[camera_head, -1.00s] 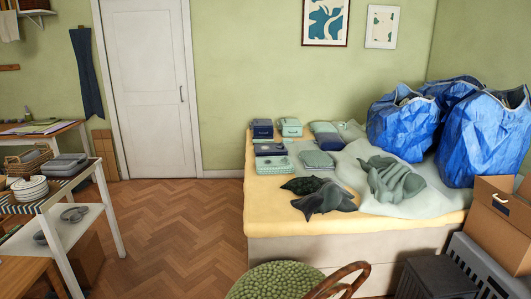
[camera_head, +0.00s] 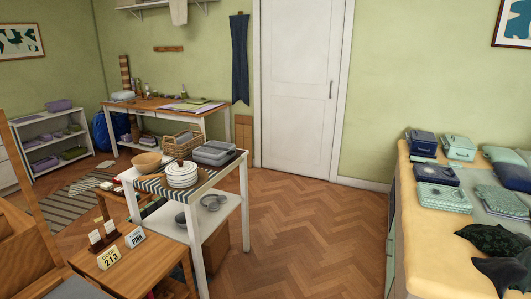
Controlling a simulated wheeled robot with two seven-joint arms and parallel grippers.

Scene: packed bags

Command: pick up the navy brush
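I cannot make out a navy brush for certain in this view. Small items stand on the wooden desk (camera_head: 150,104) at the back wall, too small to tell apart. Navy and pale green boxes or cases, including a navy case (camera_head: 422,142), lie on the yellow-covered bed (camera_head: 440,250) at the right. Neither of my grippers is in view.
A white trolley (camera_head: 243,205) holds stacked plates (camera_head: 181,174), a basket (camera_head: 181,145) and grey containers (camera_head: 214,152). A low wooden table (camera_head: 140,262) with small signs stands at front left. A white shelf (camera_head: 48,140) stands far left. Open parquet floor (camera_head: 300,230) lies between trolley and bed.

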